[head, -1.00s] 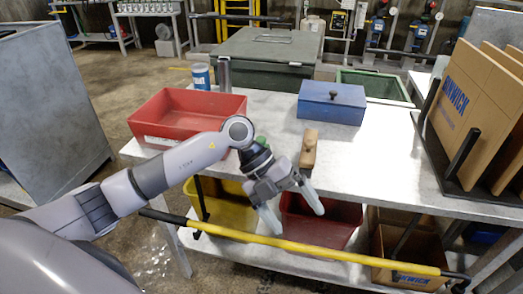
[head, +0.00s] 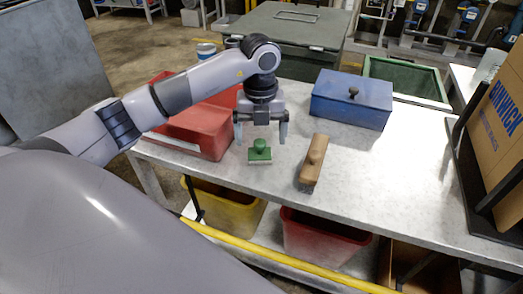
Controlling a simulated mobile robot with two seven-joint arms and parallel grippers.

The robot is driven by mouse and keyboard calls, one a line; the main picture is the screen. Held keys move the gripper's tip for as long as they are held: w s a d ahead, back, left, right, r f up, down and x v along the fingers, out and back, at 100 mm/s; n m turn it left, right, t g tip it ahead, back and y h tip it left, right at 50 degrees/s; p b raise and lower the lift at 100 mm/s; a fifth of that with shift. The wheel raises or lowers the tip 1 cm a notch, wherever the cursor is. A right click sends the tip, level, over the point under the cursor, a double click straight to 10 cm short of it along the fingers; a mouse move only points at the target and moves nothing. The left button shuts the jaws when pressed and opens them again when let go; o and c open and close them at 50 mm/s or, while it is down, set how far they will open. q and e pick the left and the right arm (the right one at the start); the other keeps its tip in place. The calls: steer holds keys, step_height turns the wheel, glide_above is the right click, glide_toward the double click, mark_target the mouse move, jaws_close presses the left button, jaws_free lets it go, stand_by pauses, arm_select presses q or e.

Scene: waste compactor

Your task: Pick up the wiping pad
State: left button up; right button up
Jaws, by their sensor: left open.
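A small green block with a round knob and a pale underside, which looks like the wiping pad (head: 260,155), lies on the grey metal table (head: 370,165) near its front edge. My left gripper (head: 261,134) points down just above and behind it in the picture. Its two fingers are apart, one to each side of the knob, with nothing held between them. Whether the fingertips are level with the knob is hard to tell. My right gripper is not in view.
A red tray (head: 200,130) stands to the left, partly behind my left arm. A blue lidded box (head: 352,100) is behind right. A yellow bar (head: 270,252) runs along the front.

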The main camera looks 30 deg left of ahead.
arm_select(q)
steer(key=f, duration=0.4)
steer(key=shift+s+f, duration=0.2)
steer(key=shift+s, duration=0.1)
steer(key=c, duration=1.2)
steer(key=shift+c, duration=0.2)
steer(key=shift+r, duration=0.1)
step_height(320, 180, up, 11)
steer(key=shift+w+r, duration=0.15)
step_height(320, 180, up, 9)
steer(key=p, duration=0.2)
glide_above(260, 142)
steer(key=shift+f, duration=0.2)
